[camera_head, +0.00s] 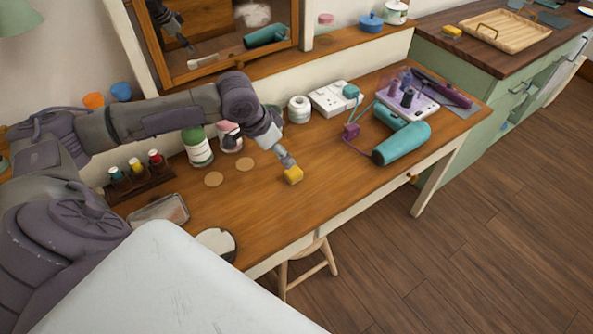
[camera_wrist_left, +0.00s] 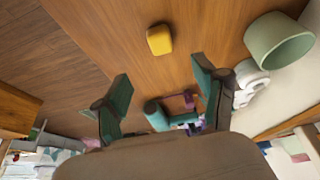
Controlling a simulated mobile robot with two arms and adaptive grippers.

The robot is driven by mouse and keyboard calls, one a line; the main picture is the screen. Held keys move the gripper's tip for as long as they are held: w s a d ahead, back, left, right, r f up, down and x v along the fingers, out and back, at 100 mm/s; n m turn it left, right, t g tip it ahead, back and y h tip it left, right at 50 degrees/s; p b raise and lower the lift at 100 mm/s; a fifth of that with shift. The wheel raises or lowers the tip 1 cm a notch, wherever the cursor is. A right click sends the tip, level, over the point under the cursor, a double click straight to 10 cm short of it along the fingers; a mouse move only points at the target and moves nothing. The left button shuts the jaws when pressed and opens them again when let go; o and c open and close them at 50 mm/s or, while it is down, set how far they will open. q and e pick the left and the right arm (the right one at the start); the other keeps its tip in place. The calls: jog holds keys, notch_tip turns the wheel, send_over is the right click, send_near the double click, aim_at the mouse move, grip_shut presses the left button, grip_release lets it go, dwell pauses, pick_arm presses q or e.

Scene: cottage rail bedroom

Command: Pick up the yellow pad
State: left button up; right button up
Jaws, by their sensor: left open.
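A small yellow pad (camera_head: 293,175) lies on the wooden desk (camera_head: 262,212), just beyond the tip of my left gripper (camera_head: 284,158). In the left wrist view the yellow pad (camera_wrist_left: 159,40) rests on bare wood. It is apart from the two dark green fingers of my left gripper (camera_wrist_left: 162,92), which are spread with nothing between them. Another small yellow item (camera_head: 452,31) sits on the green cabinet in the head view. My right gripper is not in view.
Two round coasters (camera_head: 245,164), a white roll (camera_head: 299,109) and a white power strip (camera_head: 335,98) lie behind the pad. A teal hair dryer (camera_head: 402,142) lies to the right. A round mirror (camera_head: 217,243) is near the front edge. Wood around the pad is clear.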

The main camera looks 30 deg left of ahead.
pick_arm(q)
send_over(296, 170)
jog(key=s, duration=0.3)
jog(key=f, duration=0.6)
jog(key=shift+w+a, duration=0.25)
jog(key=shift+a, duration=0.15)
jog(key=shift+w+d+f, duration=0.1)
jog(key=shift+w+f, duration=0.1)
jog(key=shift+f, duration=0.2)
jog(key=x, duration=0.4)
jog(key=shift+w+f, duration=0.25)
jog(key=shift+w, duration=0.25)
jog(key=shift+c, duration=0.5)
jog(key=c, duration=0.8)
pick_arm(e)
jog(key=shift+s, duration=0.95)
